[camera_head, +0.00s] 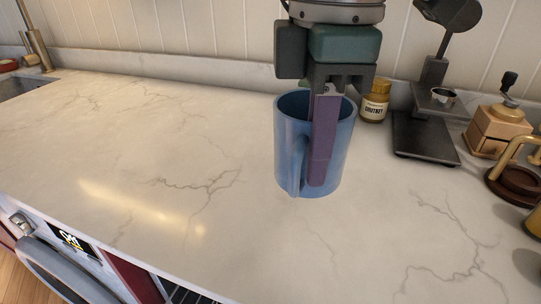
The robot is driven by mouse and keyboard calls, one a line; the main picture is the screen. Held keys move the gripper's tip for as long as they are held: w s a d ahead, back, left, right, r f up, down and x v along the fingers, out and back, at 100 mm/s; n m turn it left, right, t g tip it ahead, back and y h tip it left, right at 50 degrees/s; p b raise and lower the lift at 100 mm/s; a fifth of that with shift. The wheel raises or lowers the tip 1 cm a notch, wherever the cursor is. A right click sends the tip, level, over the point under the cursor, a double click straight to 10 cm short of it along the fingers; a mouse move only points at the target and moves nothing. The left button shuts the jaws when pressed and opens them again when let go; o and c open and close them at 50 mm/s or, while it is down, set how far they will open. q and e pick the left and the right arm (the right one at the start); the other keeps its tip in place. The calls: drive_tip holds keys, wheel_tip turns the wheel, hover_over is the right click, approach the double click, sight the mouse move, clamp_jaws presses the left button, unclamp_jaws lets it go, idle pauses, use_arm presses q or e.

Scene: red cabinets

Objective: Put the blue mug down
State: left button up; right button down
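The blue mug (341,150) is upright in the middle of the head view, with its handle facing me. My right gripper (319,165) comes down from above onto the mug's near wall, just right of the handle. One long purple finger lies against the outside of the wall. The other finger is hidden, apparently inside the mug, so the gripper looks shut on the wall. The mug's base is over the pale marble counter (220,215); I cannot tell whether it touches it. My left gripper is not in view.
A jar with a yellow lid (375,101) stands behind the mug to the right. Further right are a black stand-like device (428,135), a wooden grinder (497,130) and a brown round item (514,187). The counter left of the mug is clear, up to a sink (22,86).

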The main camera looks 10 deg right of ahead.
wheel_tip(320, 180, down, 9)
drive_tip(key=shift+f+b, duration=0.1)
drive_tip(key=shift+b, duration=0.4)
drive_tip(key=shift+f, duration=0.2)
drive_tip(key=c, duration=1.1)
unclamp_jaws()
drive_tip(key=shift+o, duration=0.2)
